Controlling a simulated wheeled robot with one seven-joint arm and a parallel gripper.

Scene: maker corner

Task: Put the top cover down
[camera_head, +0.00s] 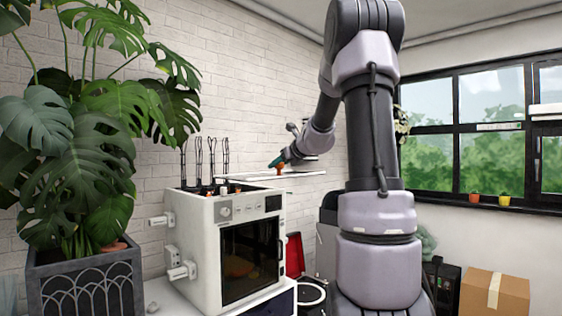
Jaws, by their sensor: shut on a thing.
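The white box-shaped machine (208,252) stands left of centre, with a dark glass front door (250,258) that is closed. The top cover (305,174) is a thin white panel, seen almost edge-on, roughly level above the machine's top and reaching out past its right side. My gripper (279,164) is small in view, at the panel's upper side, shut on the cover near an orange part. The exact grip is too small to make out. I cannot tell whether the cover's left end touches the machine.
Several thin dark posts (198,160) rise from the machine's top at the back left. A large leafy plant (90,130) in a dark planter (85,285) stands close on the left. A brick wall (240,110) is behind. A cardboard box (495,293) sits at the right.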

